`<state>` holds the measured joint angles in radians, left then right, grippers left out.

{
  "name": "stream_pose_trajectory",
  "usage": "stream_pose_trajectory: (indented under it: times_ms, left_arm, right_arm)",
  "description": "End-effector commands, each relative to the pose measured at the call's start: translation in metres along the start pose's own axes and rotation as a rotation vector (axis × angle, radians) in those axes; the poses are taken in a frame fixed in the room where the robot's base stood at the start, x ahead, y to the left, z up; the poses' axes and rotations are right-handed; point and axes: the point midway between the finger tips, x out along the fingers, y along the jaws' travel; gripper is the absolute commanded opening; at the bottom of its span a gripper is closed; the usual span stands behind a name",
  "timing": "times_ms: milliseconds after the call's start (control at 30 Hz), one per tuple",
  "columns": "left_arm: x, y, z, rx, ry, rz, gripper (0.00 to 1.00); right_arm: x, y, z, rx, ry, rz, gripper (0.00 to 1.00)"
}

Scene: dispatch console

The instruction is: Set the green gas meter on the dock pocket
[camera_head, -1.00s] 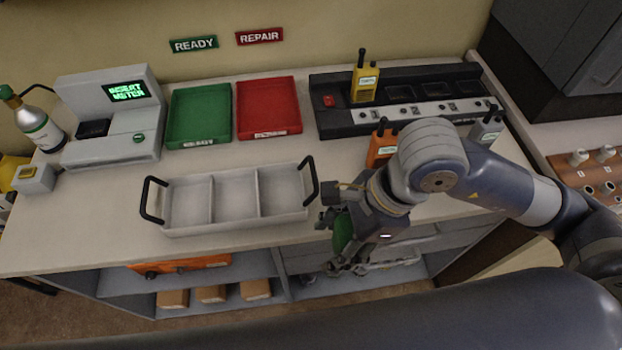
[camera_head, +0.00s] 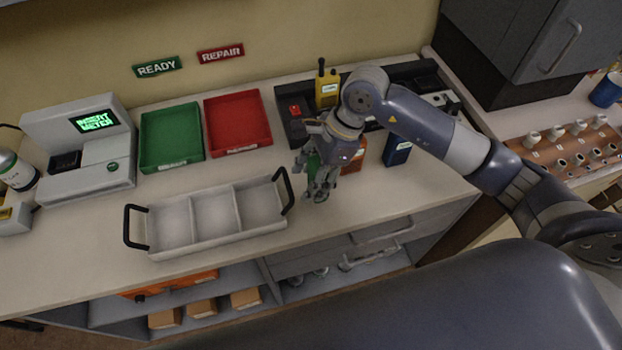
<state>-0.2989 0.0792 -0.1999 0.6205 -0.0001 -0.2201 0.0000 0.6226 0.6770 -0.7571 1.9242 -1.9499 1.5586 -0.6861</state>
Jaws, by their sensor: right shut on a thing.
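The green gas meter (camera_head: 312,163) is mostly hidden by my right gripper (camera_head: 320,190), which is shut on it. The gripper is over the counter, right of the divided grey tray and in front of the black charger bank. The dock (camera_head: 90,180) is the grey unit at the left, with a lit screen reading "INSERT METER" (camera_head: 95,121). Its dark pocket (camera_head: 65,162) looks empty and is well left of the gripper. My left gripper is not in view.
The three-compartment tray (camera_head: 215,243) with black handles stands empty between gripper and dock. Empty green (camera_head: 172,138) and red (camera_head: 238,122) trays lie behind it. Yellow (camera_head: 327,88), orange (camera_head: 354,158) and blue (camera_head: 397,150) handsets stand near my right arm.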

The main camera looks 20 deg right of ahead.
Motion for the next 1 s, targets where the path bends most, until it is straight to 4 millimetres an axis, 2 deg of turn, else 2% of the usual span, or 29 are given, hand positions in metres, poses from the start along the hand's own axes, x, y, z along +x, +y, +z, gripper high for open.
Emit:
stream_pose_trajectory:
  times_ms: [33, 167, 567, 600, 667, 1000]
  left_arm:
    - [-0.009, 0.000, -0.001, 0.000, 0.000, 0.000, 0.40]
    - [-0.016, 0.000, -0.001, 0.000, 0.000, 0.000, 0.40]
    - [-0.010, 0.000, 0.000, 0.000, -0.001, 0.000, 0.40]
    - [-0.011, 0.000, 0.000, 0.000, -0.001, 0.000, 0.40]
    - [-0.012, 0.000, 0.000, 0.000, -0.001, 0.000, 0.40]
    - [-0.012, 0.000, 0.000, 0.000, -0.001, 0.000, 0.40]
  right_arm:
    - [0.004, 0.003, -0.002, 0.003, 0.001, 0.008, 0.21]
    - [0.019, 0.002, -0.008, 0.002, 0.001, 0.005, 0.21]
    - [0.028, 0.002, -0.012, 0.000, 0.002, 0.001, 0.21]
    - [0.026, 0.002, -0.011, 0.000, 0.002, 0.002, 0.58]
    - [0.026, 0.002, -0.011, 0.000, 0.002, 0.003, 0.71]
    - [0.025, 0.002, -0.011, 0.001, 0.002, 0.003, 0.71]
